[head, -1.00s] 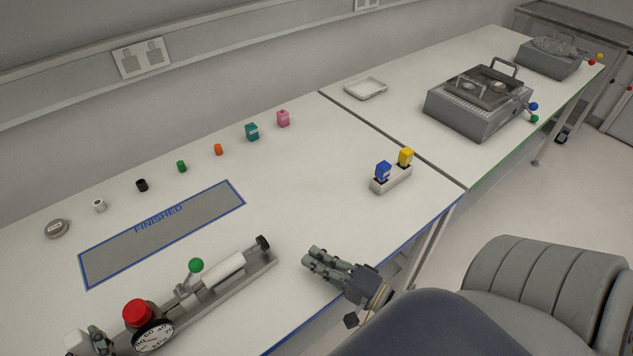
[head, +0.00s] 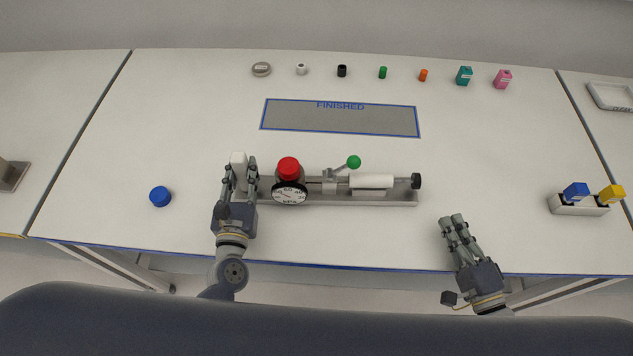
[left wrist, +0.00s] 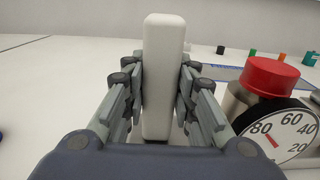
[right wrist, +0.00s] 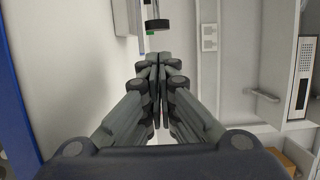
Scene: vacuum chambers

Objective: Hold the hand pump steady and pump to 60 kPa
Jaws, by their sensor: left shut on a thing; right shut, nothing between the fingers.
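The hand pump (head: 330,198) lies along the middle of the table on a grey base. It has a red cap (head: 288,168), a dial gauge (head: 289,193), a green ball lever (head: 354,162), a white cylinder (head: 371,181) and a black end knob (head: 416,181). My left gripper (head: 240,172) is shut on the white upright block (left wrist: 163,75) at the pump's left end. A red needle shows near the gauge's 80 (left wrist: 272,140); I cannot read it exactly. My right gripper (head: 452,220) is shut and empty, right of and in front of the knob, apart from it.
A blue cap (head: 160,197) lies left of the pump. The grey FINISHED area (head: 340,118) is behind it, with several small coloured pieces further back. A white holder (head: 578,207) with blue and yellow pieces stands at right. The table's front edge is close to both grippers.

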